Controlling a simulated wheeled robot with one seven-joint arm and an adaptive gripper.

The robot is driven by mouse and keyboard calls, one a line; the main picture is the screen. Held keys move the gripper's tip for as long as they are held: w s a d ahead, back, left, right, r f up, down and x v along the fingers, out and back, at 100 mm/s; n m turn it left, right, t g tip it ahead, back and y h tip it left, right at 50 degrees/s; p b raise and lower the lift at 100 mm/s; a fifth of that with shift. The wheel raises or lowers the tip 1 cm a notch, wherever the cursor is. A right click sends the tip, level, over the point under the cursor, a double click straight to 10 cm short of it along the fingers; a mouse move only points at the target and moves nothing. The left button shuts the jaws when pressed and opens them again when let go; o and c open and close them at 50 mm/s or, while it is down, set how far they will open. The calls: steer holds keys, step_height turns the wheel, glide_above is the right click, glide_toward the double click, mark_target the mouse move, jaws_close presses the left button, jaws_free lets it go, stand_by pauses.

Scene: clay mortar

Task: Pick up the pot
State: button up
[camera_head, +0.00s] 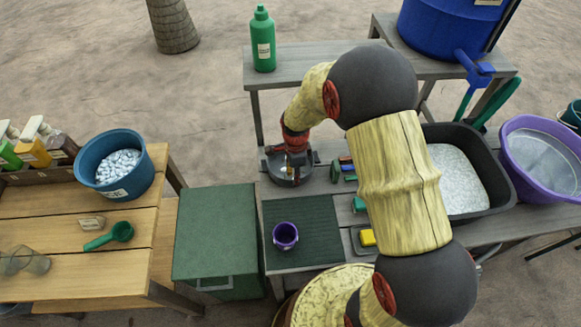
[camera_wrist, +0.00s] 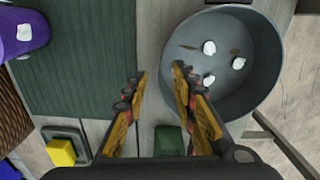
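A round dark grey pot (camera_head: 278,177) stands on the grey bench, below the end of my arm. In the wrist view the pot (camera_wrist: 262,85) is at the upper right, with a few white pieces inside. My gripper (camera_wrist: 160,72) is open, with nothing between its fingers. Its right finger overlaps the pot's left rim in the picture, and its left finger is outside the pot; I cannot tell whether either touches. In the head view my gripper (camera_head: 293,158) is over the pot and partly hides its inside.
A small purple cup (camera_head: 286,236) stands on a dark green mat (camera_head: 320,248), also seen in the wrist view. A yellow block (camera_head: 367,238) and small coloured items lie right of the mat. A black tub (camera_head: 492,205) is further right, and a green bottle (camera_head: 263,40) stands behind.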

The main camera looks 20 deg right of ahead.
step_height(320, 180, down, 4)
steer(key=shift+w+d+f+b, duration=0.1)
steer(key=shift+w+d+b, duration=0.05)
steer(key=shift+b, duration=0.5)
steer(key=shift+c, duration=1.4)
steer(key=c, duration=0.4)
jaws_close()
